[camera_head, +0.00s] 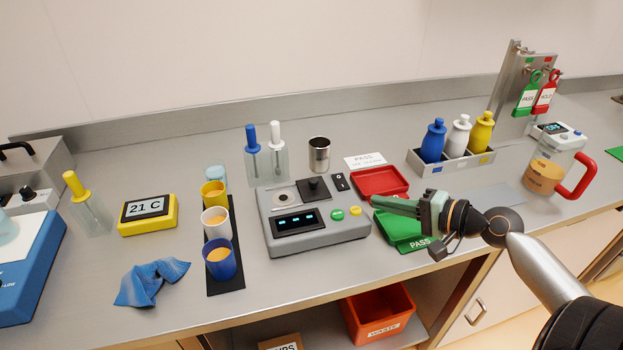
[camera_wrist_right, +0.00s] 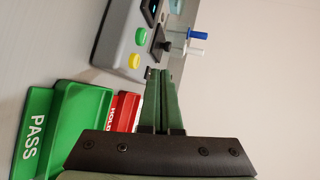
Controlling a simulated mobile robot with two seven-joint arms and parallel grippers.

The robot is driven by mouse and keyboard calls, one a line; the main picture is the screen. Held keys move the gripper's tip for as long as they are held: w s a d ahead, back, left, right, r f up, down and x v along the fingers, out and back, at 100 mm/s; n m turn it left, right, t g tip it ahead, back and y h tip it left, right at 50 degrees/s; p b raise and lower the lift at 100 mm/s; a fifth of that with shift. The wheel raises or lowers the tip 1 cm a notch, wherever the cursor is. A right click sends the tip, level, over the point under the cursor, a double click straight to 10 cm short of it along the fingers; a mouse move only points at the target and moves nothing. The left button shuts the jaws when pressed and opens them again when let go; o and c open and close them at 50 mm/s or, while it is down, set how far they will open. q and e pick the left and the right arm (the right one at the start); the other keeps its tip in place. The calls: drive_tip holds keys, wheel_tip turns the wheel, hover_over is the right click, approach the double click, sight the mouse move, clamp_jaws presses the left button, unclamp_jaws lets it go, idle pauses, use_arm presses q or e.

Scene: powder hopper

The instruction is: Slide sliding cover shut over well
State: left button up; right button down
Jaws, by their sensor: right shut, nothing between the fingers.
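The grey instrument (camera_head: 318,238) stands mid-counter. On its top left is the well (camera_head: 283,198), a pale ring with a dark centre, uncovered. The black sliding cover (camera_head: 312,194) with its upright knob lies just right of the well. My right gripper (camera_head: 376,200) is shut and empty, right of the instrument over the red and green trays, its fingers pointing left towards the cover and apart from it. In the right wrist view the shut fingers (camera_wrist_right: 165,72) point up towards the cover's dark knob (camera_wrist_right: 165,46). My left gripper is out of view.
The red tray (camera_head: 380,176) and green PASS tray (camera_head: 394,238) lie right of the instrument. A metal cup (camera_head: 319,155) and dropper bottles (camera_head: 278,158) stand behind it. Coloured cups on a black strip (camera_head: 225,282) stand left. A small black switch plate (camera_head: 340,181) sits beside the cover.

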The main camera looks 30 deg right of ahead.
sight(317, 186)
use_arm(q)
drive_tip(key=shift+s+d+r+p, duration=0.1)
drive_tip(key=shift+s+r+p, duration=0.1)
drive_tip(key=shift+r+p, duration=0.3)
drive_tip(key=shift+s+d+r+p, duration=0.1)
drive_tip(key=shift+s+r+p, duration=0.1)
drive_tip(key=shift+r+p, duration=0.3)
use_arm(e)
drive_tip(key=x, duration=0.9)
drive_tip(key=r+x, duration=0.1)
drive_tip(key=x, duration=0.3)
drive_tip(key=shift+w+a, duration=0.15)
drive_tip(key=shift+w, duration=0.3)
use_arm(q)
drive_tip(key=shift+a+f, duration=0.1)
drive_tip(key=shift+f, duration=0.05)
